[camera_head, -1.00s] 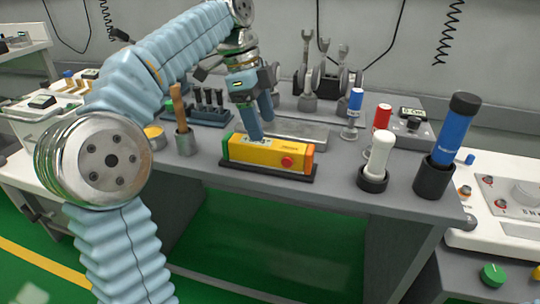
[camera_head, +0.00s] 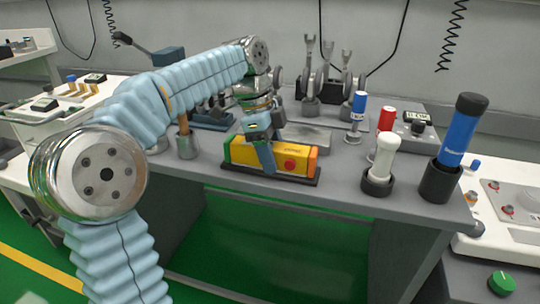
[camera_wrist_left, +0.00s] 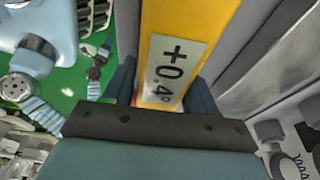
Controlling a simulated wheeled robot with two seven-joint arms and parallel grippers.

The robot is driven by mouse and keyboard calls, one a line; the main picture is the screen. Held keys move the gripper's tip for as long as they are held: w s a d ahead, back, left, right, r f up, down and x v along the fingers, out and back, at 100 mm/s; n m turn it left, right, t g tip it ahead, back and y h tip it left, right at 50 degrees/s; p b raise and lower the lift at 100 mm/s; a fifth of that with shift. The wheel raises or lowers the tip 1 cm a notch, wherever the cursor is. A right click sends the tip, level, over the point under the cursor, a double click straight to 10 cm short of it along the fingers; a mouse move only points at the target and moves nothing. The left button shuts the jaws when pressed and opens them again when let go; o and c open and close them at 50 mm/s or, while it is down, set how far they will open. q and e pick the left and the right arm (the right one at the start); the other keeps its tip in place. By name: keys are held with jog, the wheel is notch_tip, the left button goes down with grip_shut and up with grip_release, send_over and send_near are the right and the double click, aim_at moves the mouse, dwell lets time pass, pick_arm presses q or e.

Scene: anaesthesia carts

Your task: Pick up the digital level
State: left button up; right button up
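The digital level (camera_head: 242,152) is a yellow bar with a green left end, an orange right end and a red button. It lies in a dark holder (camera_head: 230,172) at the bench's front edge. My left gripper (camera_head: 265,158) is down over its middle, with one finger in front of its front face. In the left wrist view, the level (camera_wrist_left: 158,25) with its "+0.4°" display runs between the two fingers (camera_wrist_left: 163,92), one on each side. Whether both fingers press on it cannot be told. My right gripper is not in view.
Right of the level stand a white-handled tool (camera_head: 383,155) in a dark cup and a blue cylinder (camera_head: 459,135) in a black cup. A blue-topped tool (camera_head: 358,108) stands behind. A metal cup (camera_head: 187,147) stands on the left. A grey block (camera_head: 305,137) lies behind the level.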

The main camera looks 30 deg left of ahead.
pick_arm(q)
jog(key=c, duration=0.8)
jog(key=shift+c, duration=0.2)
jog(key=shift+r, duration=0.15)
